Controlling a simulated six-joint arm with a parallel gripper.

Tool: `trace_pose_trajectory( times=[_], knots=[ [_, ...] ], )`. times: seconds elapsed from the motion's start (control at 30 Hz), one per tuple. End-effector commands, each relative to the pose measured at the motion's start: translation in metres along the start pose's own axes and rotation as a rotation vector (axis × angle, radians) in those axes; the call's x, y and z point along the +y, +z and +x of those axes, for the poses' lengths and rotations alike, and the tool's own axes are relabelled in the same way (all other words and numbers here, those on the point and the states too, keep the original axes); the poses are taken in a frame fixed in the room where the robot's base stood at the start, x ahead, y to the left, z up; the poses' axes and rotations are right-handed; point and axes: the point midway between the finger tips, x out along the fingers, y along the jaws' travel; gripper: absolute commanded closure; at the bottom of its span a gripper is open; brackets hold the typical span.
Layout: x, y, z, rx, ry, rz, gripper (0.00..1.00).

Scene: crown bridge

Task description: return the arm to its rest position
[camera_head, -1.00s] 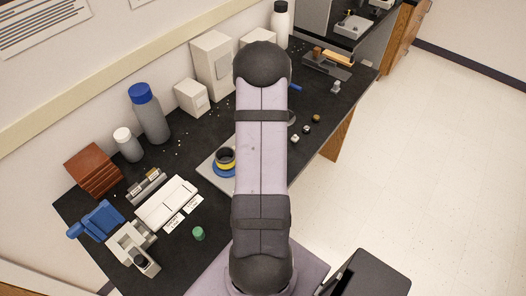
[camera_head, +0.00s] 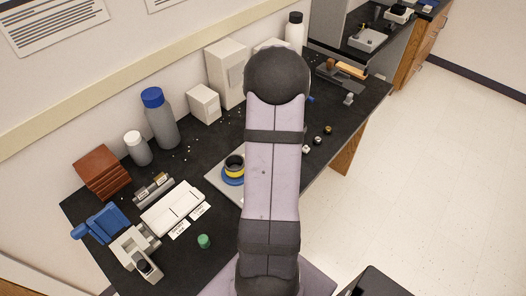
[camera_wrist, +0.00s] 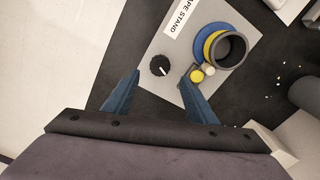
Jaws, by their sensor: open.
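My gripper (camera_wrist: 160,100) shows in the wrist view with its two blue fingers spread wide and nothing between them. It is above the dark bench near a grey plate (camera_wrist: 160,45) labelled "…APE STAND". The plate has a black knob (camera_wrist: 160,65) and a dark cup-shaped part (camera_wrist: 228,48) with yellow and blue rings. In the head view my arm covers the middle of the bench and hides the gripper.
A blue-capped bottle (camera_head: 160,120), a white-capped bottle (camera_head: 138,150), white boxes (camera_head: 204,104) and a brown block (camera_head: 102,172) stand along the wall. A white two-part tray (camera_head: 173,207), a green cap (camera_head: 204,241) and blue item (camera_head: 100,223) lie front left. Open floor (camera_head: 450,170) is at right.

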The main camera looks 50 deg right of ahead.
Motion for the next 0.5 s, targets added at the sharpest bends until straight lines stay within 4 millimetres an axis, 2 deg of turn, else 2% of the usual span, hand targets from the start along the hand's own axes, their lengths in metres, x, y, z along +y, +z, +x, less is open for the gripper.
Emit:
trace_pose_trajectory(
  times=[0.27,0.43,0.5],
  knots=[
    [0.000,0.000,0.000,0.000,0.000,-0.005,0.48],
    [-0.001,-0.004,0.002,0.018,-0.004,-0.093,0.48],
    [0.005,0.017,0.016,-0.022,0.005,-0.138,0.48]
  ],
)
